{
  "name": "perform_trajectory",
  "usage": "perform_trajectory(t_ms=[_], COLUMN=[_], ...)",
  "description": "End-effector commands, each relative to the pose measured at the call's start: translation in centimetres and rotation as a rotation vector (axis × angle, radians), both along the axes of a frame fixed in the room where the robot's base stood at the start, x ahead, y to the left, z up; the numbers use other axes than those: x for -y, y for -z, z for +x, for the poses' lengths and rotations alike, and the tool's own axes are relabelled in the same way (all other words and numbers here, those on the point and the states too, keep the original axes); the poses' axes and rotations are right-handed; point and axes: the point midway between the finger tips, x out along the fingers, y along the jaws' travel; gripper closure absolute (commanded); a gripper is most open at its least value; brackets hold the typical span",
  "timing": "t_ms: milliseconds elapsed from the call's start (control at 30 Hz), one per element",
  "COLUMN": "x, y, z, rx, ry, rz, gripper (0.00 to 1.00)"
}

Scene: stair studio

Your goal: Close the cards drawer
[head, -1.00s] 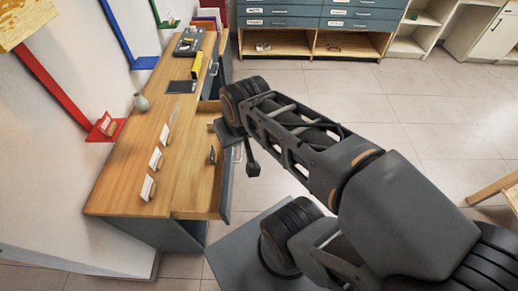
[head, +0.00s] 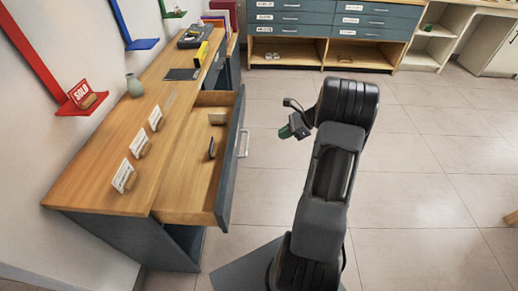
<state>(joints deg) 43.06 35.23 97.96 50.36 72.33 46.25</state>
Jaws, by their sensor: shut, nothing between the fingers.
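A drawer (head: 190,178) with a wooden inside and a dark grey front (head: 231,160) stands open on the right side of the wooden-topped cabinet (head: 97,183). A pale bar handle (head: 244,143) is on its front. Inside are a small dark upright item (head: 211,148) and a light wooden piece (head: 217,119). I cannot read any label on the drawer. My gripper (head: 287,117) is in the air to the right of the drawer front, apart from the handle. It looks small and dark, and its fingers are shut with nothing between them.
Several card holders (head: 123,176) and a grey-green vase (head: 134,86) stand on the cabinet top. A grey drawer unit (head: 325,18) with open shelves stands at the back.

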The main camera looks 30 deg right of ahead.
Motion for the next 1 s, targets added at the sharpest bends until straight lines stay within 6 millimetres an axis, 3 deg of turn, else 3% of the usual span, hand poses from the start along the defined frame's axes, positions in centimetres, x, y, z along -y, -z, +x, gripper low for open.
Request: perform_trajectory(t_ms=[167,633,1000], x=[-0.4,-6.3,-9.2], y=[2.0,7.4,6.5], z=[0.7,3.8,5.5], rx=[-0.011,-0.01,-0.008], ry=[0.031,0.027,0.028], rz=[0.028,0.026,0.023], gripper=[1.0,1.0,1.0])
